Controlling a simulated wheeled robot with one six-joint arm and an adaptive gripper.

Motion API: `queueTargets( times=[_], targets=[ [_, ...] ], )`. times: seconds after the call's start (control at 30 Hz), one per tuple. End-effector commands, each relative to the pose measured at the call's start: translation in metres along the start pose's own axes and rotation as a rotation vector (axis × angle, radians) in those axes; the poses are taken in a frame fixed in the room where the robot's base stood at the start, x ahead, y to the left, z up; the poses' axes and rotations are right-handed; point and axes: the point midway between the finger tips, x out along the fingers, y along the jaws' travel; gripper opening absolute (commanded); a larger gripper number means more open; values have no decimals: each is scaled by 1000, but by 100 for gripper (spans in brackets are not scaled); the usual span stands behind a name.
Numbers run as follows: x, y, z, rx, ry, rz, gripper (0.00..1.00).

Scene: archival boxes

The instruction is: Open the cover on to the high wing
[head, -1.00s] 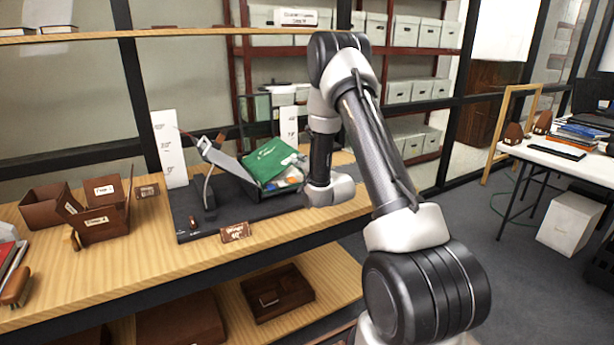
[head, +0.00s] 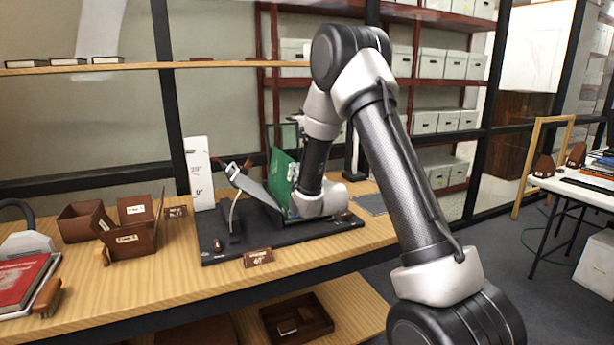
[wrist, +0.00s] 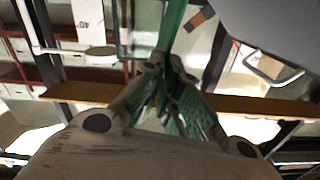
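The green cover (head: 282,180) stands steeply on the black stand (head: 290,240), near its middle. In the wrist view the cover (wrist: 172,25) shows nearly edge-on, running up from between my fingertips. My gripper (wrist: 164,66) appears shut on the cover's edge. In the head view my wrist hides the fingers and the lower right of the cover. A sloping grey wing (head: 257,190) with a curved metal support rises just left of the cover. What lies under the cover is hidden.
A white scale card (head: 199,175) stands behind the stand's left end. A brown label (head: 258,257) is at its front edge. Brown boxes (head: 133,235) and a red book (head: 22,283) are to the left. A wooden shelf (head: 150,67) crosses above.

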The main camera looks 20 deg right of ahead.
Motion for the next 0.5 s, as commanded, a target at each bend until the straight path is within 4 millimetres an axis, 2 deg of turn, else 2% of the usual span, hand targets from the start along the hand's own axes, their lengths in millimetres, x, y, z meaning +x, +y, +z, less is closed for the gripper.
queueTargets(
  times=[0.2, 0.5],
  targets=[
    [0, -33, 3, -201, 0, -4, 0],
    [0, -65, 14, -435, 0, -3, 0]
  ],
)
